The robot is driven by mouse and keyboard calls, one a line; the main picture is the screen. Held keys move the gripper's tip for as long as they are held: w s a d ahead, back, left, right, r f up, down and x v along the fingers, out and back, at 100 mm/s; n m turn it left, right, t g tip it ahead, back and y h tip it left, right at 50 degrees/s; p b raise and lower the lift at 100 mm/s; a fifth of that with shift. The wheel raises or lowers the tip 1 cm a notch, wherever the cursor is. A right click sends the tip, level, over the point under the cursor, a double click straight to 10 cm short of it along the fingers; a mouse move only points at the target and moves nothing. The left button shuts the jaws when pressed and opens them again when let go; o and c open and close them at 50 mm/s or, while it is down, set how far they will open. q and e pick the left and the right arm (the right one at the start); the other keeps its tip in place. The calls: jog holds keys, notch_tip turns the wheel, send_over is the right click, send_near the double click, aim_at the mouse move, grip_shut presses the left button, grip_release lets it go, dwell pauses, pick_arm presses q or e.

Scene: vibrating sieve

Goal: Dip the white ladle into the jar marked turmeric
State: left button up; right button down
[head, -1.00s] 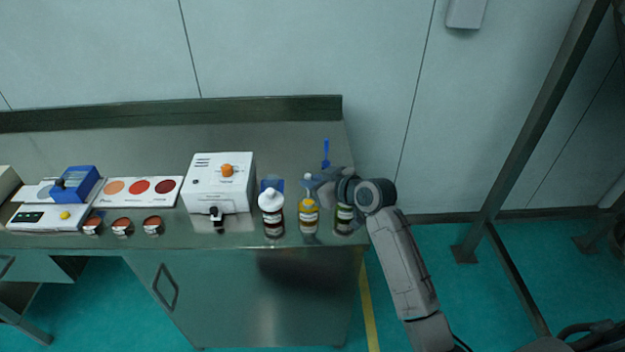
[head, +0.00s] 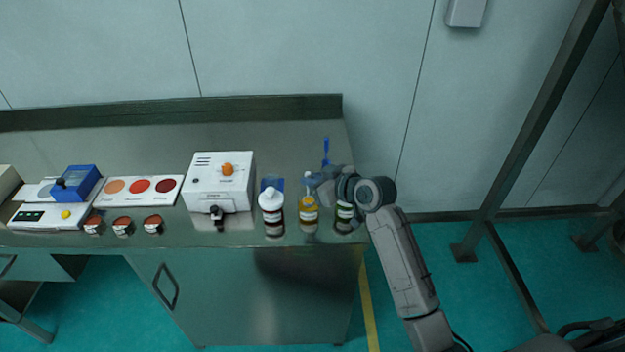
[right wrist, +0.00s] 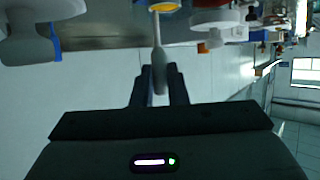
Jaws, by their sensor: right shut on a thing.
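The turmeric jar (head: 309,219), with yellow contents, stands near the front edge at the right end of the bench; its label is too small to read. My right gripper (head: 313,182) is above and just behind it, shut on the pale handle of the white ladle (right wrist: 158,58). In the right wrist view the ladle reaches from between the fingers (right wrist: 159,85) to the yellow round of the jar (right wrist: 165,6). The ladle's bowl is not visible, and I cannot tell how deep it sits. My left gripper is not in view.
A white-topped brown jar (head: 271,212) stands left of the yellow jar, and a dark green-labelled jar (head: 344,218) stands close on its right, under my arm. A blue utensil (head: 326,148) stands behind the gripper. A white machine (head: 220,188) is further left.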

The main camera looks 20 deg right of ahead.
notch_tip(320, 180, up, 7)
jog(key=p, duration=0.5)
jog(key=shift+p, duration=0.3)
